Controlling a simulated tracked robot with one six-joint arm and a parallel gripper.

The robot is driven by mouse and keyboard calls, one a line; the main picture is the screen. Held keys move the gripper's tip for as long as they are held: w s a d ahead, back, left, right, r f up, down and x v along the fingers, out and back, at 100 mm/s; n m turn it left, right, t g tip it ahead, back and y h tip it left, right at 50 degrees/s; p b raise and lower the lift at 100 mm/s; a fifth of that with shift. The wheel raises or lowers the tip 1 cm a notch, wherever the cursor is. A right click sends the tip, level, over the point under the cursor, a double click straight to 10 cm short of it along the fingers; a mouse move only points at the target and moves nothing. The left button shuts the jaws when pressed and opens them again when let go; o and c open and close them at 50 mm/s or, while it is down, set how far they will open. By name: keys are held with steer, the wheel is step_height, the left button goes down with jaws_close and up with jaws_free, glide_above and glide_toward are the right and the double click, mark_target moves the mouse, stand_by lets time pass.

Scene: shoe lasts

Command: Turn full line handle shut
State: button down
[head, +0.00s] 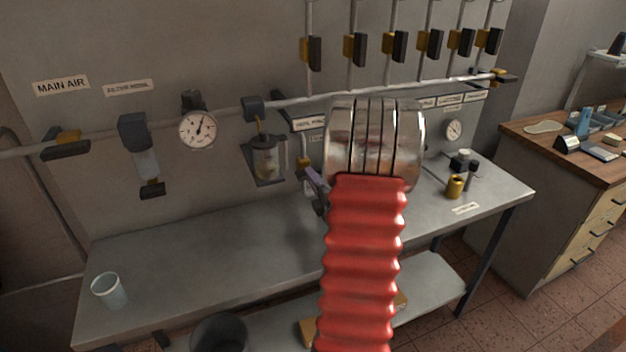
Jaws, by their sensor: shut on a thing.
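My arm, with red bellows and a metal joint, fills the middle of the head view. My gripper (316,182) shows only partly at the arm's left edge, as dark and purple-grey parts above the bench. It is shut at a small valve on a drop of the air line, just below a yellow valve part (304,161). The handle between the fingers is mostly hidden. A label (310,123) hangs above this drop; its small text is not clearly readable.
The main air valve (67,144), gauge (197,128) and filter bowl (265,160) sit along the wall pipe to the left. Several valves hang above. The bench's middle left is clear.

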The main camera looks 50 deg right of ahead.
steer(key=shift+f+m, duration=0.2)
steer(key=shift+m, duration=0.9)
steer(key=c, duration=1.7)
jaws_free()
steer(key=shift+r, duration=0.1)
steer(key=shift+s, duration=0.1)
steer(key=v, duration=1.3)
steer(key=shift+s+a, duration=0.15)
steer(key=shift+s, duration=0.1)
